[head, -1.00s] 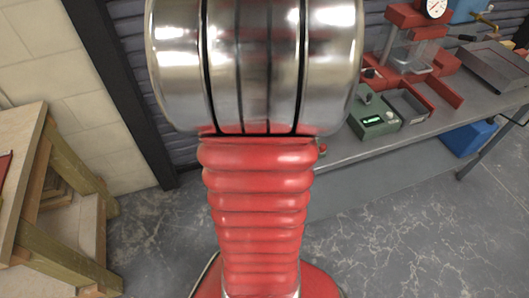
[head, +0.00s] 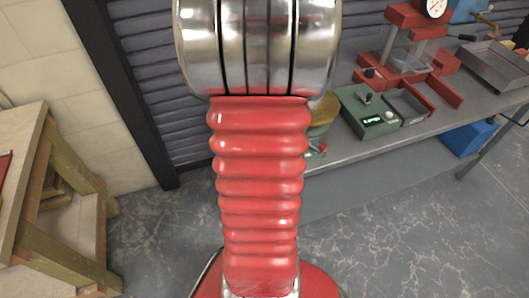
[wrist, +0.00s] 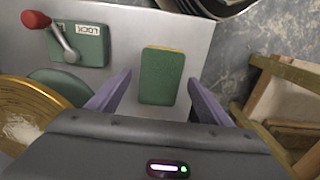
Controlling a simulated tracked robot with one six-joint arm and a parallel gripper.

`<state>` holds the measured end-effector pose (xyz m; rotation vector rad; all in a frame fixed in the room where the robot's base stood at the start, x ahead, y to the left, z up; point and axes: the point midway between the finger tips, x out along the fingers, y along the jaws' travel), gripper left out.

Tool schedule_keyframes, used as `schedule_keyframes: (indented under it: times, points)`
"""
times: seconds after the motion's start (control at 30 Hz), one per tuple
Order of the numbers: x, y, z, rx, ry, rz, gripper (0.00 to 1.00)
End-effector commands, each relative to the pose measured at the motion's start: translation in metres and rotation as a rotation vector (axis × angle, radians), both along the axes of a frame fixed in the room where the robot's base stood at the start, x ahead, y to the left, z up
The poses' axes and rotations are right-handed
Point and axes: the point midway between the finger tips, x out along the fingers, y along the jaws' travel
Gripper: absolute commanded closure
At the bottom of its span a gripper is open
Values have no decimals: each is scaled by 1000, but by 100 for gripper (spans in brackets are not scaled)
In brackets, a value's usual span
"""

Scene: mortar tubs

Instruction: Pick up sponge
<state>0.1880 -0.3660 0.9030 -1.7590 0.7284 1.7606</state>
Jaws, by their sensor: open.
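The sponge (wrist: 162,77) is a green block with a thin yellow edge at its far end. It lies on the grey bench top (wrist: 140,22) in the wrist view. My gripper (wrist: 160,90) is open, with its two purple fingers apart, one on each side of the sponge in the picture. Clear gaps show between the sponge and both fingers. How high the fingers are above the bench I cannot tell. In the head view my red and silver arm hides the sponge and the gripper.
A green base with a red-knobbed lever and a "LOCK" label (wrist: 86,31) and a round brass-coloured pan (wrist: 30,110) stand left of the sponge. A green box (head: 367,112) and a red press (head: 405,65) stand along the bench. A wooden table (head: 40,200) is at left.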

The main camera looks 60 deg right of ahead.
Motion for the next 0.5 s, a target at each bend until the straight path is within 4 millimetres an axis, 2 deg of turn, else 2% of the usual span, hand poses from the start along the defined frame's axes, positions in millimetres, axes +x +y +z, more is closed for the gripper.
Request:
schedule_keyframes:
  times: [0.17, 0.5]
  points:
    - [0, 0, -15, 0, 0, 0, 27]
    - [0, 0, -15, -1, -1, -1, 27]
